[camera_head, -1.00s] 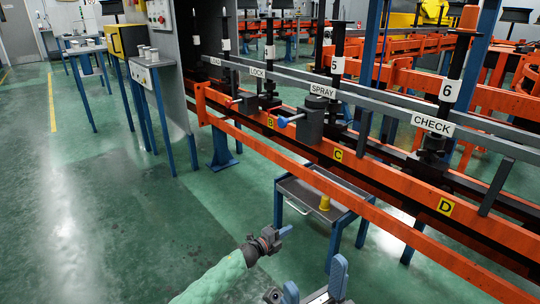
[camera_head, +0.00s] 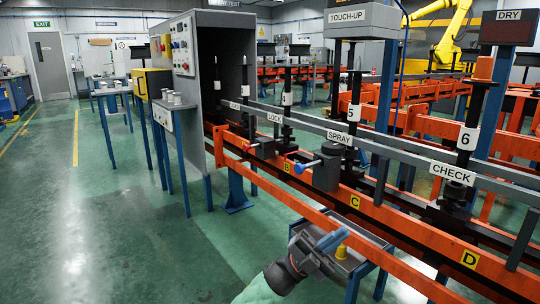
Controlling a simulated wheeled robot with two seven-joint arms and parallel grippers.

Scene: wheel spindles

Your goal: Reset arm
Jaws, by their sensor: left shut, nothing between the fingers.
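My left arm, in a pale green sleeve, comes in at the bottom of the head view. Its dark gripper (camera_head: 334,238) is shut and empty, with its fingers pointing up and to the right. In the picture it overlaps the small grey cart (camera_head: 375,247) beside the orange rail; I cannot tell whether they touch. A yellow cup-like piece (camera_head: 341,251) shows on the cart just right of the fingers. My right gripper is not in view.
The orange conveyor rail (camera_head: 400,232) with black spindles and signs such as SPRAY and CHECK (camera_head: 452,172) runs along the right. A grey control cabinet (camera_head: 232,75) and small blue-legged tables (camera_head: 172,103) stand behind. The green floor at left is clear.

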